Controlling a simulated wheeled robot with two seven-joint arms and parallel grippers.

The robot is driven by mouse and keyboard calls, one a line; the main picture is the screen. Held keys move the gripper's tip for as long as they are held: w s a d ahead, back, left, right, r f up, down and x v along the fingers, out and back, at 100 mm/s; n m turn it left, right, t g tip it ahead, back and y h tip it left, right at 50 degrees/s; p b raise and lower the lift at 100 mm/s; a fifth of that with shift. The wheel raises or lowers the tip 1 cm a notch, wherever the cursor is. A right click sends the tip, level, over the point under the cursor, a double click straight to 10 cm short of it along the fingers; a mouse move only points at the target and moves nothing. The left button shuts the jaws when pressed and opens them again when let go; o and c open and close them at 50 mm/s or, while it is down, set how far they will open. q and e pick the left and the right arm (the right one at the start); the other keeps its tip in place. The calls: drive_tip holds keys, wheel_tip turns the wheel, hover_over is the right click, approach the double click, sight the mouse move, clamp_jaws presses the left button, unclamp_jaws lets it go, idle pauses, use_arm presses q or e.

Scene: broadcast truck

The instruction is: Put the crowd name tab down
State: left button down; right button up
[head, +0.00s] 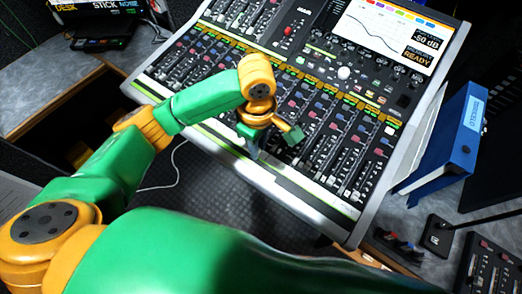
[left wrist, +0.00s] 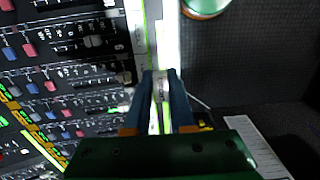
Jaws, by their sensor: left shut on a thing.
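My left gripper (head: 252,148) reaches down over the front edge of the mixing console, at the pale strip below the faders. In the left wrist view its two blue fingers (left wrist: 164,92) are closed around a small pale tab (left wrist: 160,86), which I take to be the crowd name tab; its lettering is too small to read. The tab appears in line with the console's white front strip (left wrist: 170,40); I cannot tell whether it touches the strip. In the head view the tab is hidden by the gripper. My right gripper is not in view.
The mixing console (head: 205,140) fills the middle, with rows of faders and a lit screen (head: 385,38). A blue binder (head: 450,150) stands to its right. A small control box (head: 490,268) sits at lower right. Dark floor with a cable lies below the console's front edge.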

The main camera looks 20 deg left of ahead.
use_arm(q)
hover_over(262, 155)
wheel_tip(262, 155, down, 4)
drive_tip(key=shift+w+d+f, duration=0.1)
drive_tip(key=shift+w+f, duration=0.05)
drive_tip(key=shift+f, duration=0.05)
wheel_tip(262, 155, down, 2)
drive_tip(key=shift+f, duration=0.45)
drive_tip(key=c, duration=0.8)
unclamp_jaws()
drive_tip(key=shift+o, duration=0.2)
wheel_tip(262, 155, up, 12)
drive_tip(key=shift+p, duration=0.3)
